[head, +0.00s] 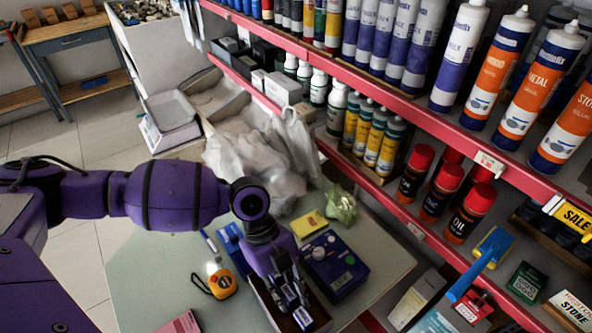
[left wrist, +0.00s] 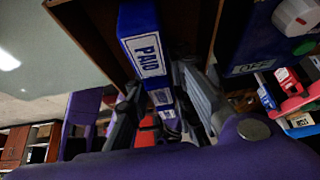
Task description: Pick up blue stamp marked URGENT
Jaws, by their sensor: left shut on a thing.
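My left gripper (head: 287,292) reaches down into a narrow brown box (head: 266,304) on the grey-green counter (head: 150,270). Its fingers, one on each side in the left wrist view (left wrist: 162,105), are closed around a blue stamp with a white label (left wrist: 162,97). The label is too small to read. Another blue stamp, marked PAID (left wrist: 147,50), sits in the box beside the fingers; a labelled blue stamp also shows at the box's near end in the head view (head: 302,318). No lettering URGENT is readable. My right gripper is not in view.
A blue device with knobs (head: 334,266) stands right beside the box. A yellow pad (head: 309,223), a yellow tape measure (head: 222,284) and crumpled plastic bags (head: 255,155) lie nearby. Red-edged shelves (head: 400,100) full of bottles rise at right.

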